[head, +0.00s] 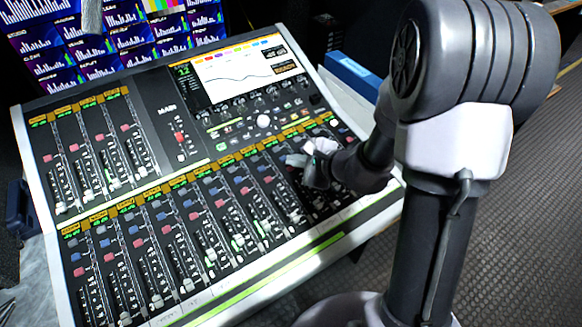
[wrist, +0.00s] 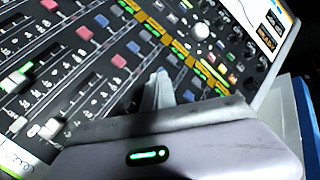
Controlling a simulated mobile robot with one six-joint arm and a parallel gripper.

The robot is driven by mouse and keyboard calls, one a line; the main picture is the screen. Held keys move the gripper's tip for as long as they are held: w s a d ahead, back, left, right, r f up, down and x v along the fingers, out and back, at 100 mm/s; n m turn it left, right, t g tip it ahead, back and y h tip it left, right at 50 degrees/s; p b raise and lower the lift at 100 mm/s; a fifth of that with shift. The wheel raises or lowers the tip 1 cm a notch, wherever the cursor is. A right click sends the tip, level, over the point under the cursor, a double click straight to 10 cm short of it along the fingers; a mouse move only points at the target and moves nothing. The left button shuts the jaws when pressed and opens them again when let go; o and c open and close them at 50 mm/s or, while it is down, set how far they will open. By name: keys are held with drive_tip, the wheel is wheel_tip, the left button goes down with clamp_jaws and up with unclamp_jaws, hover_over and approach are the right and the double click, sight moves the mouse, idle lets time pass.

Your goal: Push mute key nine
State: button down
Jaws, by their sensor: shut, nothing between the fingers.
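The mixing console (head: 152,217) carries a long lower row of channel strips, each with small red and blue keys above a fader. My gripper (head: 300,160) is shut and empty over the right part of that row, and it hides some keys there. In the wrist view its closed fingertips (wrist: 160,80) are right by a blue key (wrist: 162,71); I cannot tell whether they touch it. Another blue key (wrist: 133,46) and a red key (wrist: 84,33) show up and left of the tips. I cannot read key numbers, so which one is mute key nine is unclear.
A lit display (head: 238,70) and a white knob (head: 263,121) are on the console's upper right. Fader caps (head: 187,285) stand up along the lower front. Meter screens (head: 110,40) are behind. A blue box (head: 352,70) lies beyond the right edge.

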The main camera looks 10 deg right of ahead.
sight(296, 177)
idle(0.5)
drive_tip(key=shift+f+b, duration=0.45)
drive_tip(key=shift+b, duration=0.25)
drive_tip(key=shift+w+f+b, duration=0.1)
drive_tip(key=shift+f+b, duration=0.35)
drive_tip(key=shift+b, duration=0.15)
drive_tip(key=shift+r, duration=0.1)
idle(0.4)
drive_tip(key=shift+r+p, duration=0.55)
drive_tip(key=shift+r, duration=0.3)
drive_tip(key=r+p, duration=0.1)
drive_tip(key=r, duration=0.1)
drive_tip(key=r+p, duration=0.2)
drive_tip(key=s+r+p, duration=0.1)
drive_tip(key=r, duration=0.1)
drive_tip(key=shift+d, duration=0.15)
